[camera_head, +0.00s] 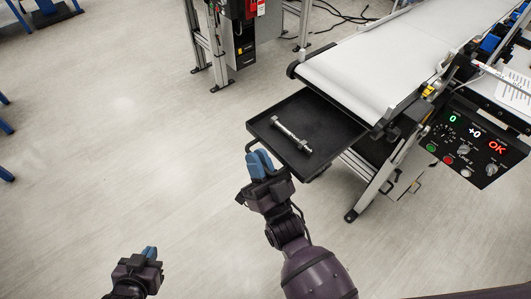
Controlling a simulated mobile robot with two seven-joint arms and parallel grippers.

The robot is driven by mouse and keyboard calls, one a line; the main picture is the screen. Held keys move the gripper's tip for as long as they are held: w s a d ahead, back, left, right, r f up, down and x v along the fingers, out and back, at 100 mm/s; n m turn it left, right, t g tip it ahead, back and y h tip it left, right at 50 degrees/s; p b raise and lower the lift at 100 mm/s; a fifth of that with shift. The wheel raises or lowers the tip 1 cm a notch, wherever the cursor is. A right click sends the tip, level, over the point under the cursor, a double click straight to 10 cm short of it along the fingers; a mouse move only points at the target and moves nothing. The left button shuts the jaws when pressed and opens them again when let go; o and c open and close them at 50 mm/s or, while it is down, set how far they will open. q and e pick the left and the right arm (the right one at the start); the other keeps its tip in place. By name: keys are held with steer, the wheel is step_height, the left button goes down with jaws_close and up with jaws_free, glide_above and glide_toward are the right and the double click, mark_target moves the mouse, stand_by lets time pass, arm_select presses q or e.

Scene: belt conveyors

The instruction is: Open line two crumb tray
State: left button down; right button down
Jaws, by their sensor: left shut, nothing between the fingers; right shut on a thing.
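The black crumb tray (321,133) sticks out from under the end of the line two conveyor. A silver bolt-like part (291,134) lies on it. The tray's thin handle (249,147) is at its near left edge. My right gripper (259,161) has blue fingers shut on the handle. My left gripper (150,252) is shut and empty, low over the floor at the bottom left, well apart from the tray.
The white belt conveyor (385,58) runs to the upper right. A conveyor leg (372,189) stands right of the tray. Another machine frame (207,45) stands behind. The floor (110,130) at left is clear.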

steer(key=shift+f, duration=0.1)
steer(key=c, duration=1.5)
jaws_free()
steer(key=b+v, duration=0.1)
steer(key=v, duration=1)
